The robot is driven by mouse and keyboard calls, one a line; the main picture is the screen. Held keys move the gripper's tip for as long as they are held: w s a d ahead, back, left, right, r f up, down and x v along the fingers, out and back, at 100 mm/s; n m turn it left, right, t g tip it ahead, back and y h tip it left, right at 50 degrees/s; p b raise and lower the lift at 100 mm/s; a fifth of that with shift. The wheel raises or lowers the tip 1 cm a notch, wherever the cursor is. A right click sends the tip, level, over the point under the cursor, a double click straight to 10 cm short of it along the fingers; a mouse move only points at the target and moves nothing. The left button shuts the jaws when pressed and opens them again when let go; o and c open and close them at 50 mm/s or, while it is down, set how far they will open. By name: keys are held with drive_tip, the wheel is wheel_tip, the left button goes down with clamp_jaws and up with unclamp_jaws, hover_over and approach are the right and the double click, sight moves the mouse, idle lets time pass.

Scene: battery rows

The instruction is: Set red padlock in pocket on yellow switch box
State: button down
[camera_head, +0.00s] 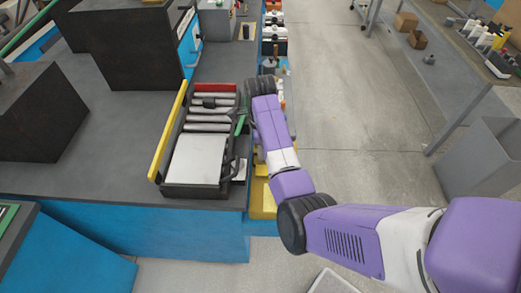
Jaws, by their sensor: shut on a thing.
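My purple arm reaches up the middle of the head view to a dark wrist joint beside the bench's right edge. I cannot pick out a red padlock. A yellow block (261,196) shows partly behind my arm at the bench's right side. I cannot tell if it is the switch box, and no pocket is visible on it.
A roller tray with a pale plate (197,158) and a yellow side rail (167,131) lies on the dark bench (85,178), left of my arm. Dark blocks (127,45) stand further left. A grey bin (485,158) stands right. The floor (340,120) between is clear.

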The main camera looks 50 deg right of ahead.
drive_tip(key=shift+f, duration=0.3)
drive_tip(key=shift+f, duration=0.45)
drive_tip(key=shift+f, duration=0.15)
drive_tip(key=c, duration=1)
unclamp_jaws()
drive_tip(key=shift+w+r+p, duration=0.1)
drive_tip(key=shift+r+p, duration=2.1)
drive_tip(key=shift+r, duration=4.45)
drive_tip(key=shift+d, duration=0.1)
